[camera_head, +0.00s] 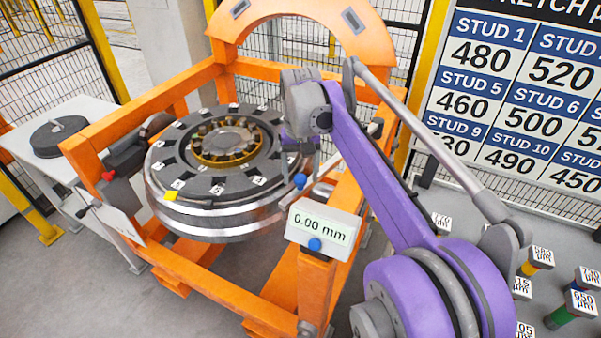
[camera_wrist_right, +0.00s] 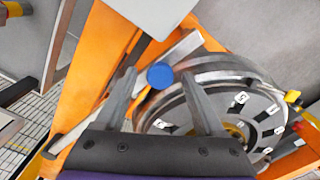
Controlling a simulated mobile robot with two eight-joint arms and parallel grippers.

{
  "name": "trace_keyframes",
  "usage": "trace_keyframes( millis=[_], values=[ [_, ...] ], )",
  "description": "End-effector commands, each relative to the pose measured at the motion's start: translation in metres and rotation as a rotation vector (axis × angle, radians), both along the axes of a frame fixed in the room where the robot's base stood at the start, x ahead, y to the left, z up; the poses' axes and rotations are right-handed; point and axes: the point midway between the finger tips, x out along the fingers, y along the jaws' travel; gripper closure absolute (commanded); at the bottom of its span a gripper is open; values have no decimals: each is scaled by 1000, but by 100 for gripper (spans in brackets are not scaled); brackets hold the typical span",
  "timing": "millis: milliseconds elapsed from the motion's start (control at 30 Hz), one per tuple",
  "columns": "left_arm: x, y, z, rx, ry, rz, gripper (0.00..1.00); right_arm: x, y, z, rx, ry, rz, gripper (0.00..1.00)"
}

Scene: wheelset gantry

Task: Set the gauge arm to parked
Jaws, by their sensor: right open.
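The gauge's display box (camera_head: 323,229) reads 0.00 mm and stands on the front right post of the orange gantry. A blue knob (camera_head: 300,180) sits beside the wheel's right edge, on a pale gauge arm (camera_head: 321,190). In the right wrist view the knob (camera_wrist_right: 160,75) lies in line with the gap between my fingers, and the grey gauge arm (camera_wrist_right: 92,118) runs diagonally behind it. My right gripper (camera_head: 307,168) is open and empty, close above the knob; contact cannot be told. The wheel (camera_head: 222,215) lies flat in the gantry. My left gripper is out of view.
The orange gantry frame (camera_head: 282,70) surrounds the wheel. A second blue knob (camera_head: 314,244) is below the display. A side table (camera_head: 88,112) holds a dark disc. Coloured studs (camera_head: 573,308) stand at the right, below a stud chart (camera_head: 520,90).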

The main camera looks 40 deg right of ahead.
Motion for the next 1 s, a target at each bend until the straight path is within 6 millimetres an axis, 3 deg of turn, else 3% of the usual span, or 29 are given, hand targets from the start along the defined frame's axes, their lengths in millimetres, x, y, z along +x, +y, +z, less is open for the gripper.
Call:
trace_keyframes(
  millis=[133, 533, 1000],
  values=[
    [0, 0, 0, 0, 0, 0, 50, 0, 0, 0, 0, 0, 0, 29],
    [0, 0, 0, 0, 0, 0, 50, 0, 0, 1, 0, 0, 0, 100],
    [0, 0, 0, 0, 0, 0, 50, 0, 0, 1, 0, 0, 0, 100]
  ],
)
